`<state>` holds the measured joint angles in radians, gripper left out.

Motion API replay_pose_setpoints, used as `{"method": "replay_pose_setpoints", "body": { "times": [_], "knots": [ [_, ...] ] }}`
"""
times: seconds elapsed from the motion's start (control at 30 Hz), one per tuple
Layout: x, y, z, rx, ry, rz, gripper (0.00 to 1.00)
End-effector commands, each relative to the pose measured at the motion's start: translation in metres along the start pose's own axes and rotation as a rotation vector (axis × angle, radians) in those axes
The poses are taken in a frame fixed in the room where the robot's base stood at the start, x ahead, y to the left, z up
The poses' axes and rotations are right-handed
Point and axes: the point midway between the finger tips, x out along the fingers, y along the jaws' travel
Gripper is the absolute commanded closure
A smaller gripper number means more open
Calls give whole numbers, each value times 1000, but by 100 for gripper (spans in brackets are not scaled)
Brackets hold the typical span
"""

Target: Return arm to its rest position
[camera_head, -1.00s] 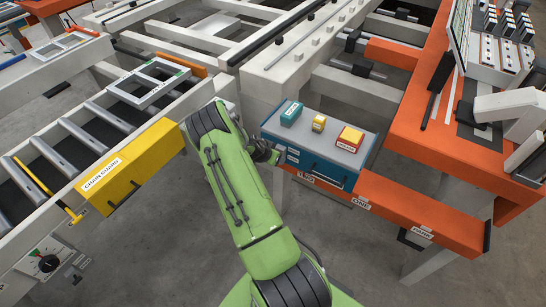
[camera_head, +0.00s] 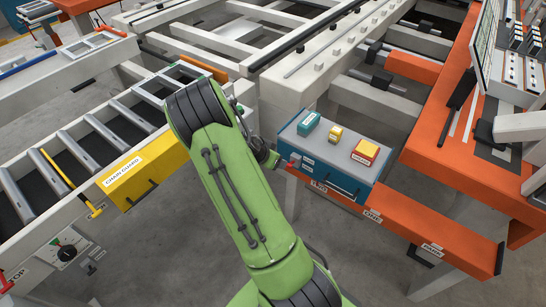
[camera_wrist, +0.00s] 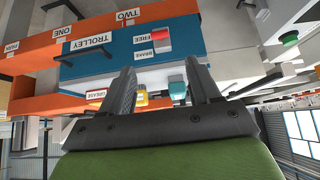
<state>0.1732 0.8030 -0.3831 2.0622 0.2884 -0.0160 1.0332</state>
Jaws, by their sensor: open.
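My green arm (camera_head: 240,190) rises from the bottom of the head view and bends at a dark joint near the conveyor. My gripper (camera_wrist: 161,85) shows in the wrist view with its two dark fingers apart and nothing held between them. In the head view the arm hides most of it; a dark wrist part shows just left of the blue trolley (camera_head: 351,185). The trolley front, labelled TROLLEY (camera_wrist: 92,42), lies beyond the fingers in the upside-down wrist view. A red-and-white brake switch (camera_wrist: 161,40) is on that front.
Teal, small yellow and red-yellow boxes (camera_head: 365,152) stand on the trolley top. An orange rail (camera_head: 430,235) with ONE and PARK labels runs in front. A yellow chain guard (camera_head: 145,178) sits along the roller conveyor at left. Grey floor is clear at lower right.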

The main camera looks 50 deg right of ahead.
Motion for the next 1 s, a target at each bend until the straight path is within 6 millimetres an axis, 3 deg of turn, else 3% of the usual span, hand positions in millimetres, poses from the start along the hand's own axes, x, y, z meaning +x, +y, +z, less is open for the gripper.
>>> {"method": "replay_pose_setpoints", "body": {
  "times": [0.57, 0.63, 0.67, 0.77, 0.87, 1.0],
  "knots": [
    [-2, 0, 0, 1, 0, 0, 38],
    [-10, -3, 0, -6, -10, -11, 38],
    [-18, -5, -1, -12, -22, -22, 38],
    [-71, -17, 2, -77, -94, -93, 38],
    [-142, -21, 11, -206, -184, -203, 38],
    [-239, -5, 28, -439, -264, -378, 38]
  ]
}}
